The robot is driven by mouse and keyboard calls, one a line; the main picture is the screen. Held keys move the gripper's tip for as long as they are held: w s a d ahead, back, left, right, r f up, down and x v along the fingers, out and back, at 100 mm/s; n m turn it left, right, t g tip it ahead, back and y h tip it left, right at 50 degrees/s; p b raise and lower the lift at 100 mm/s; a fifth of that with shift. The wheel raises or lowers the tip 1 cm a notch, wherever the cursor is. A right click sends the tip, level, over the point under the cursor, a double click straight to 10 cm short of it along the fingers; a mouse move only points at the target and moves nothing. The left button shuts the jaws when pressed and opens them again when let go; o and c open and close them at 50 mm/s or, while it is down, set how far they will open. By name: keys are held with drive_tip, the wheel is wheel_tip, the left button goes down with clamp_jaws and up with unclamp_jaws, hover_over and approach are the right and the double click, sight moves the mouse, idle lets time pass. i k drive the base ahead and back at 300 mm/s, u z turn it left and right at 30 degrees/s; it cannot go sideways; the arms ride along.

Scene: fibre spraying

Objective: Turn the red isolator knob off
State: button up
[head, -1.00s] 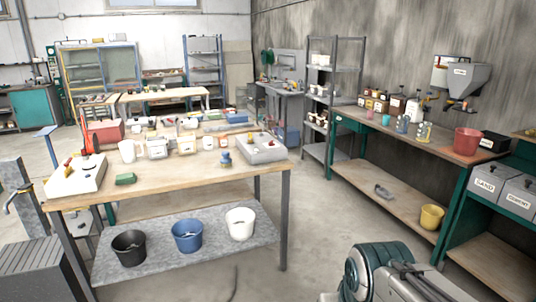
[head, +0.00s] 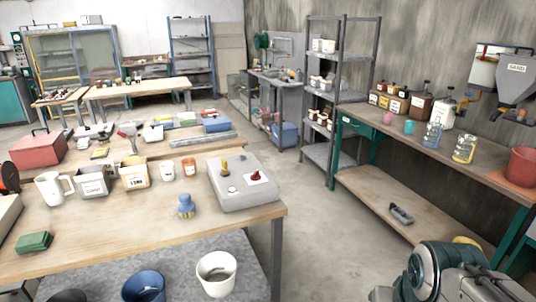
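A grey control box (head: 243,198) sits at the right end of the near wooden table. On its sloped top are a small red knob (head: 255,175) on a white plate, a yellow knob (head: 224,168) and a small white round part (head: 232,189). The red knob is small in the head view, and I cannot tell which way it is set. My gripper is not in view. A teal and grey part of my own arm shows at the lower right, well apart from the box.
The near table (head: 130,222) holds a blue brush (head: 186,206), a green block (head: 34,242), a white jug (head: 52,188) and several tubs. Buckets stand on its lower shelf. Clear floor (head: 320,235) lies between it and the right workbench (head: 440,150).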

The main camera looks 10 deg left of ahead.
sight(256, 176)
drive_tip(key=u, duration=0.5)
drive_tip(key=i, duration=1.85)
drive_tip(key=u, duration=0.6)
